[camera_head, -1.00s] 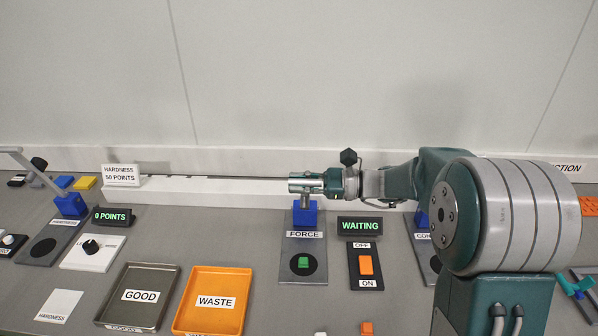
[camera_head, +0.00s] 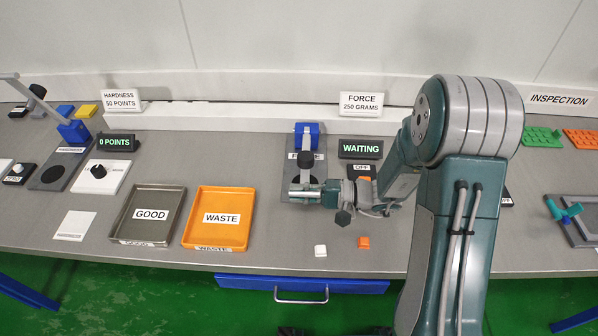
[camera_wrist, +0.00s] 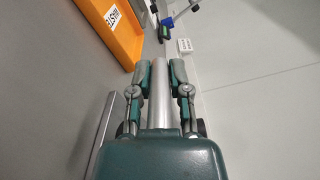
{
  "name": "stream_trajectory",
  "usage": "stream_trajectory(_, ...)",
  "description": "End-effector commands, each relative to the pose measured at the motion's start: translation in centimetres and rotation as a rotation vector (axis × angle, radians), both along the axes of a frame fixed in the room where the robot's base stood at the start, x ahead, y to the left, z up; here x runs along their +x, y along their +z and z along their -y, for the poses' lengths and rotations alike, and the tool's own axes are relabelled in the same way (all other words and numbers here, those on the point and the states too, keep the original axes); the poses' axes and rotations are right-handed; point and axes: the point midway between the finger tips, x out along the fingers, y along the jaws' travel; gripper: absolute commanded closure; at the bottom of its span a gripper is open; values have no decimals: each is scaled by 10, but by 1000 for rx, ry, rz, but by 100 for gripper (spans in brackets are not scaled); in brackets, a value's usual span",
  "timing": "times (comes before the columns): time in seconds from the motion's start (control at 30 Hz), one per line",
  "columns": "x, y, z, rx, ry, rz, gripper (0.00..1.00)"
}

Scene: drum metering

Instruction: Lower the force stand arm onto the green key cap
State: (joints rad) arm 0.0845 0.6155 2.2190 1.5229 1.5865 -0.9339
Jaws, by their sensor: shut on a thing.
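The force stand has a grey base (camera_head: 288,178), a blue post (camera_head: 307,128) at its back and a round black part (camera_head: 306,160) above the base. My gripper (camera_head: 306,191) is low over the front part of this base. It is shut on the silver handle bar of the stand's arm; the bar (camera_wrist: 158,95) shows between both fingers in the wrist view. The green key cap is hidden behind the gripper and stand arm, so I cannot tell whether they touch. The display beside the stand (camera_head: 361,148) reads WAITING.
An orange WASTE tray (camera_head: 189,218) and a metal GOOD tray (camera_head: 116,213) lie left. A white cap (camera_head: 320,250) and an orange cap (camera_head: 363,242) lie near the table's front edge. The FORCE 250 GRAMS sign (camera_head: 361,103) stands behind. The on/off switch is partly hidden by my arm.

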Motion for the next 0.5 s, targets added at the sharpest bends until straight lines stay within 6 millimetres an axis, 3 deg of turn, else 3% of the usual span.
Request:
stream_trajectory(0.2, -2, -24, 0, -1, 0, 21, 100)
stream_trajectory(0.5, -1, -36, 0, -4, -1, 20, 100)
